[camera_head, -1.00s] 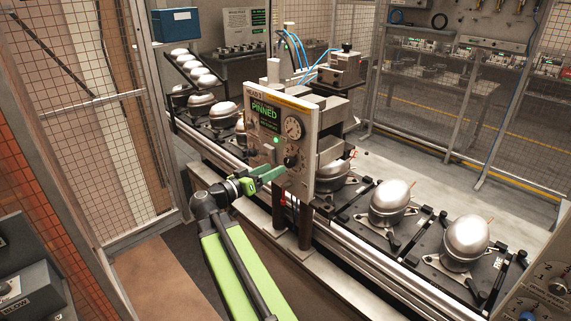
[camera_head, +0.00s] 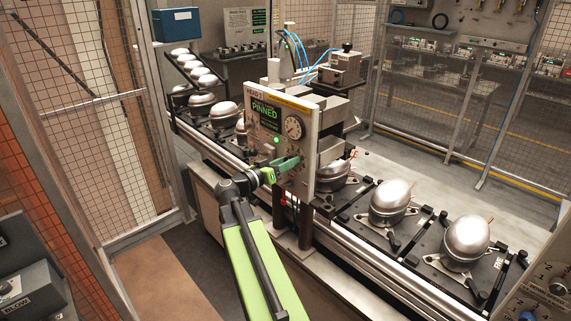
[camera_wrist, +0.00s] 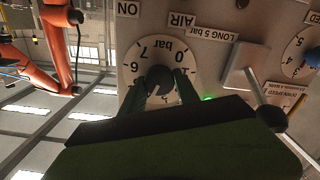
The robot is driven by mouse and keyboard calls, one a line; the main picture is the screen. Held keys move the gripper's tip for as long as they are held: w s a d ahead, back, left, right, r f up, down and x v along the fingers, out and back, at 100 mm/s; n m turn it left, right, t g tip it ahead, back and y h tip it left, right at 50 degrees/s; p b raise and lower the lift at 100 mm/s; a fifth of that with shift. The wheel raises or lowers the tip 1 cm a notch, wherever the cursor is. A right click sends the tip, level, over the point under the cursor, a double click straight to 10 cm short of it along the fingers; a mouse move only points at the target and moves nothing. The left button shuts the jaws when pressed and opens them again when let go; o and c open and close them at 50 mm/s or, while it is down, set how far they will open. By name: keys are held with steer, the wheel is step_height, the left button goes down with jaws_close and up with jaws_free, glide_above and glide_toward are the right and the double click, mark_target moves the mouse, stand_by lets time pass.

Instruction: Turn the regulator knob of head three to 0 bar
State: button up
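The head panel (camera_head: 299,117) stands over the conveyor with a label that looks like "HEAD 3" and a green display reading "PINNED". My gripper (camera_head: 290,163) is at the lower part of this panel and covers the knob in the head view. In the wrist view, the dark regulator knob (camera_wrist: 159,80) sits on a white dial (camera_wrist: 131,83) marked "0 bar", 7 and 6, seen upside down. My gripper (camera_wrist: 164,83) has one finger on each side of the knob. I cannot tell whether both fingers press on it. The knob's pointer is not clear.
A lever with a dark ball end (camera_wrist: 272,117) and a second dial (camera_wrist: 303,60) are to the right of the knob in the wrist view. Compressors (camera_head: 394,203) stand on pallets along the conveyor. A mesh fence (camera_head: 95,120) is at the left.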

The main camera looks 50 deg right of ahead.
jaws_close()
steer(key=shift+a, duration=0.15)
steer(key=shift+n, duration=0.3)
